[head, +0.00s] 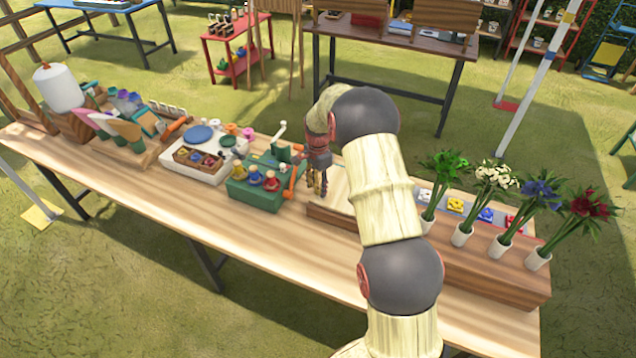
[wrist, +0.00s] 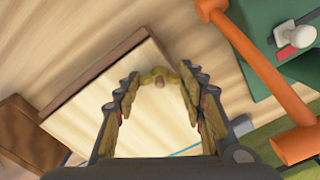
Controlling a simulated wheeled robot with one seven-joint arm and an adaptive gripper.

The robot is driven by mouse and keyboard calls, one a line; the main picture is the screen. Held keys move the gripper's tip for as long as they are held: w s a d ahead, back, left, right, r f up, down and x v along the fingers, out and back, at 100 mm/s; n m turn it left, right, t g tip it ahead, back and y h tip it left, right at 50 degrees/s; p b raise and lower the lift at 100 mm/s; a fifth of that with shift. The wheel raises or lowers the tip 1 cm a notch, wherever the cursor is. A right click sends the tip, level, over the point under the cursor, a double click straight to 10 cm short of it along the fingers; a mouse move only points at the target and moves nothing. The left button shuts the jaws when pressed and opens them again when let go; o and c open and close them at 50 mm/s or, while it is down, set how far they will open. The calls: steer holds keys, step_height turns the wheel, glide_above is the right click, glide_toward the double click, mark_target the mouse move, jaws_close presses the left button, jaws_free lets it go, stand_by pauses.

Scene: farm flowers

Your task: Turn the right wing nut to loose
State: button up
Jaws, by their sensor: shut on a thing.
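In the wrist view a brass-coloured wing nut (wrist: 158,74) stands at the edge of a pale board (wrist: 98,98) with a dark brown rim. My gripper (wrist: 158,84) points down with one finger on each side of the wing nut, shut on its wings. In the head view my gripper (head: 317,183) is low over the table beside the pale board (head: 338,187), and the wing nut is too small or hidden there. I cannot make out a second wing nut. The nut's tightness cannot be told.
A green box (head: 250,192) with coloured knobs stands left of my gripper. An orange handle (wrist: 258,75) runs close to my right finger in the wrist view. Flower vases (head: 462,232) stand along a wooden ledge on the right. The table's front strip is clear.

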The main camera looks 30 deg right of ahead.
steer(key=n+p, duration=0.2)
steer(key=n, duration=0.3)
steer(key=shift+n, duration=0.3)
steer(key=n+p, duration=0.1)
steer(key=n, duration=0.8)
steer(key=shift+n+p, duration=0.4)
steer(key=n, duration=0.5)
steer(key=shift+n+p, duration=0.3)
steer(key=n, duration=0.5)
steer(key=shift+f, duration=0.1)
steer(key=n, duration=0.5)
steer(key=shift+n+p, duration=0.3)
steer(key=shift+n, duration=0.1)
steer(key=n, duration=0.5)
steer(key=shift+n, duration=2.8)
